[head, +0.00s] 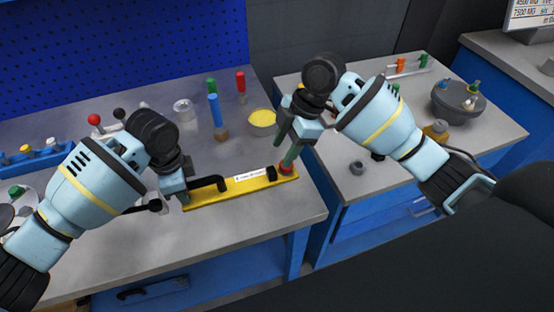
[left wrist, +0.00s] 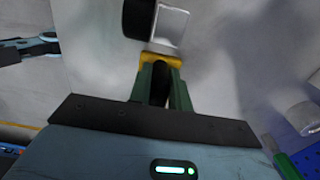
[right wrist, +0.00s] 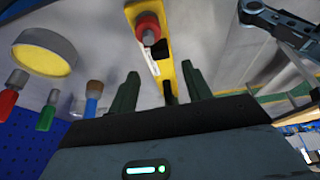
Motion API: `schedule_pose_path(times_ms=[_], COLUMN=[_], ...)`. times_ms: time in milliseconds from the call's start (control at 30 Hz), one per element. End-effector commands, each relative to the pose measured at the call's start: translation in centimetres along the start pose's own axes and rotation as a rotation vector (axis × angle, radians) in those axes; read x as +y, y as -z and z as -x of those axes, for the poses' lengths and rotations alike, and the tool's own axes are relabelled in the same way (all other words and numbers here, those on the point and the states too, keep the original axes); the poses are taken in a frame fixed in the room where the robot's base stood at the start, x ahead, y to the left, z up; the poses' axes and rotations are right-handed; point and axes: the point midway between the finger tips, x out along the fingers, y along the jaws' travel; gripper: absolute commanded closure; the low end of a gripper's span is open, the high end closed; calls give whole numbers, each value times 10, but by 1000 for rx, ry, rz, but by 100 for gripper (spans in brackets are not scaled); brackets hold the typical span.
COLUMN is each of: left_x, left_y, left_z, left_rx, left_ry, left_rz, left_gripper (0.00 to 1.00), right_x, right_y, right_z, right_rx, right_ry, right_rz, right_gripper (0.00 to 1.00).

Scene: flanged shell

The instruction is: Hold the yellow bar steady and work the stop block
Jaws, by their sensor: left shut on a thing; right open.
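The yellow bar (head: 237,187) lies along the near right part of the left bench, with a white label and a black handle (head: 208,183) at its left end. My left gripper (head: 181,194) is shut on the black handle; its green fingers (left wrist: 162,88) sit either side of a black part in the left wrist view. At the bar's right end are a small black block (head: 272,174) and a red round piece (right wrist: 148,30); I cannot tell which is the stop block. My right gripper (head: 286,150) is open just above that end, nothing between its fingers (right wrist: 160,88).

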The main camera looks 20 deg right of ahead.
Motion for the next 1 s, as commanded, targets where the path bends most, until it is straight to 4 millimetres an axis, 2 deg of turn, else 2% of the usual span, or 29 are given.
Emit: schedule_pose_path(times_ms=[100,300,767,800,1000], left_x=[0,0,0,0,0], left_y=[0,0,0,0,0], left_z=[-1,-1,-1,-1,-1], left_rx=[-2,-2,-1,-1,-1], left_ry=[-2,-2,-2,-2,-1], left_rz=[0,0,0,0,0], left_gripper=[100,100,100,80,55], right_x=[0,0,0,0,0], right_y=[0,0,0,0,0], right_z=[22,43,48,48,48], right_rx=[-1,0,0,0,0], right_ry=[-3,0,1,1,1], right_rz=[1,1,0,0,0], right_gripper=[51,51,51,51,51])
